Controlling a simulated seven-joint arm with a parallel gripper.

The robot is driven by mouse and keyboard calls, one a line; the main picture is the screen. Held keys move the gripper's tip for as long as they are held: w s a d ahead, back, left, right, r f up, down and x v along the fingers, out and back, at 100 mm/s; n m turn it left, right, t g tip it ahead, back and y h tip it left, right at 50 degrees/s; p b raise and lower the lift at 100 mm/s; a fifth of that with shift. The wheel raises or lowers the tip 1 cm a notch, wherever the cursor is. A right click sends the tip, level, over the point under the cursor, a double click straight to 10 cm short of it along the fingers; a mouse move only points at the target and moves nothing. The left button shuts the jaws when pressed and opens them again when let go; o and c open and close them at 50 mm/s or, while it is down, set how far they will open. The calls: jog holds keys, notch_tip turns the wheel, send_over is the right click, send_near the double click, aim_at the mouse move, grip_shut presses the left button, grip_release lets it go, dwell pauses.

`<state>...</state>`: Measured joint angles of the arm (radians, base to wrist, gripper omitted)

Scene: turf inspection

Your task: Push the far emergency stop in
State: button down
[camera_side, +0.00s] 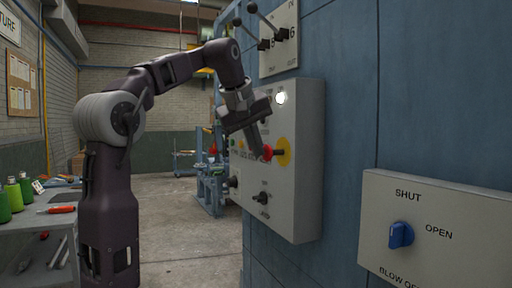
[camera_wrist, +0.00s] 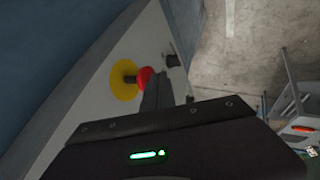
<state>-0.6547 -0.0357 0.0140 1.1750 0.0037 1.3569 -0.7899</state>
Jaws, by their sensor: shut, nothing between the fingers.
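An emergency stop with a red head (camera_side: 267,152) on a dark stem and a yellow round backing (camera_side: 284,151) is on the grey control panel (camera_side: 300,205). In the wrist view its red head (camera_wrist: 145,77) and yellow backing (camera_wrist: 124,79) show just left of my fingers. My gripper (camera_side: 261,157) is shut and empty, its fingertips at the red head; it also shows in the wrist view (camera_wrist: 157,78). The fingers partly cover the head, and I cannot tell whether they touch it. The head stands out from the backing. I see no second emergency stop clearly.
A lit white lamp (camera_side: 281,98) and a dark selector knob (camera_side: 263,198) are on the same panel. A lever box (camera_side: 279,52) is above. A panel with a blue knob (camera_side: 401,235) is at the right. A bench (camera_side: 50,225) stands at the left.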

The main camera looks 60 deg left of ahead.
jog(key=shift+w, duration=0.95)
jog(key=s+d+r, duration=0.3)
jog(key=s+r, duration=0.5)
jog(key=s, duration=0.1)
jog(key=shift+d, duration=0.35)
